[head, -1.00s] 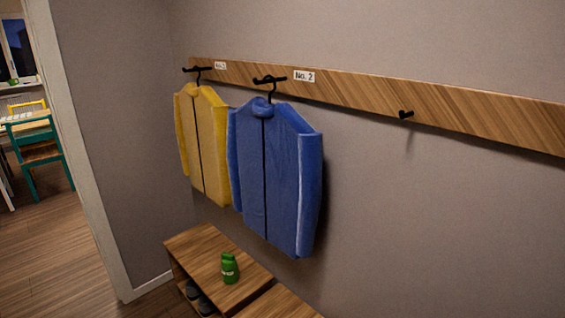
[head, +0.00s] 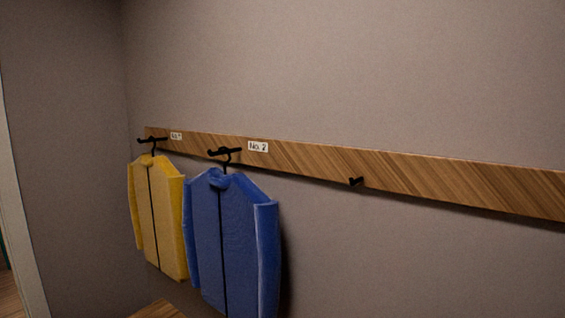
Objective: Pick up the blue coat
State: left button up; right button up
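The blue coat (head: 238,245) hangs on a black hanger from a black hook (head: 225,152) on the wall rail. A label reading "No. 2" (head: 258,146) is beside that hook. The coat's lower end reaches the bottom edge of the head view. Neither of my grippers shows in the head view.
A yellow coat (head: 158,220) hangs close to the left of the blue one. The wooden rail (head: 450,185) runs along the wall, with an empty hook (head: 356,181) to the right. A corner of a wooden bench (head: 158,310) shows at the bottom. A door frame (head: 22,220) stands at far left.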

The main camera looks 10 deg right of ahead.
aim_at(231, 228)
jog(key=i+z, duration=0.1)
jog(key=z, duration=0.2)
jog(key=i+j+z, duration=0.1)
jog(key=z, duration=0.15)
jog(key=i+j+z, duration=0.15)
jog(key=j+z, duration=0.25)
jog(key=i+j+z, duration=0.1)
jog(key=j+z, duration=0.3)
